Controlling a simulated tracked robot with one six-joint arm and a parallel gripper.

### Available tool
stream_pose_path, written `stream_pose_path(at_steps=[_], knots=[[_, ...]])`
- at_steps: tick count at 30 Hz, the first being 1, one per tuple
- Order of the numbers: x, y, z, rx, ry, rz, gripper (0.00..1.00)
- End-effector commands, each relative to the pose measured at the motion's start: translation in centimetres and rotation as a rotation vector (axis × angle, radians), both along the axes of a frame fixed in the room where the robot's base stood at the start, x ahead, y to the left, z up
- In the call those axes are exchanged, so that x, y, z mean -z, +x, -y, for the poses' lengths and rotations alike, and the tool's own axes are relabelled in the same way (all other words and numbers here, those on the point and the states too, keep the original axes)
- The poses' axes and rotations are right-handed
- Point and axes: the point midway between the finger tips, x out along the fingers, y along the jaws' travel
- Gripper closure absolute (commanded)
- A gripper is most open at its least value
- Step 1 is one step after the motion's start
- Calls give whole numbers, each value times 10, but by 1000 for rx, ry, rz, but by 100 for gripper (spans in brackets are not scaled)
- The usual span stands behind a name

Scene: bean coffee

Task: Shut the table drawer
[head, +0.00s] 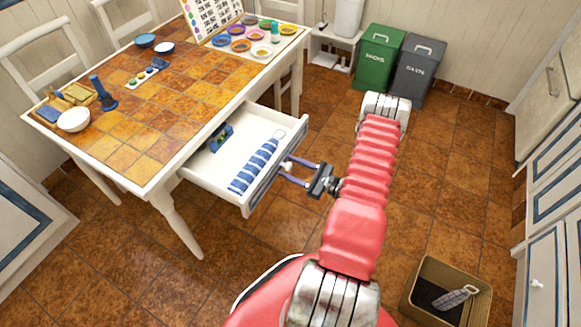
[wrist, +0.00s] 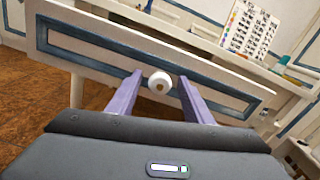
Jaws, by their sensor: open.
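The table drawer (head: 206,172) is pulled well out of the tiled table (head: 135,167). Its white front panel with a blue frame (wrist: 75,42) faces my gripper in the wrist view. A round white knob (wrist: 159,82) sits on that panel. My gripper (head: 285,170) is open in front of the drawer, and its two purple fingers lie on either side of the knob (wrist: 155,98). Whether the fingertips touch the panel I cannot tell. Inside the drawer are a blue-and-white striped cloth item (head: 256,165) and a small blue-green object (head: 220,137).
A white bowl (head: 74,119), a blue bowl (head: 145,40) and a palette of colored dishes stand on the table. Green (head: 380,58) and grey (head: 418,66) bins stand at the back. A brown box (head: 422,297) is at the lower right.

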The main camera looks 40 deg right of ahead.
Motion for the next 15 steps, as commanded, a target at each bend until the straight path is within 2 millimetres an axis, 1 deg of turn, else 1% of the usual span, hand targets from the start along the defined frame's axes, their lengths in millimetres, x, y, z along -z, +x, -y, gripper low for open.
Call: stream_pose_path(at_steps=[10,15], knots=[[0,3,-1,0,1,0,54],[0,3,-1,0,1,0,66]])
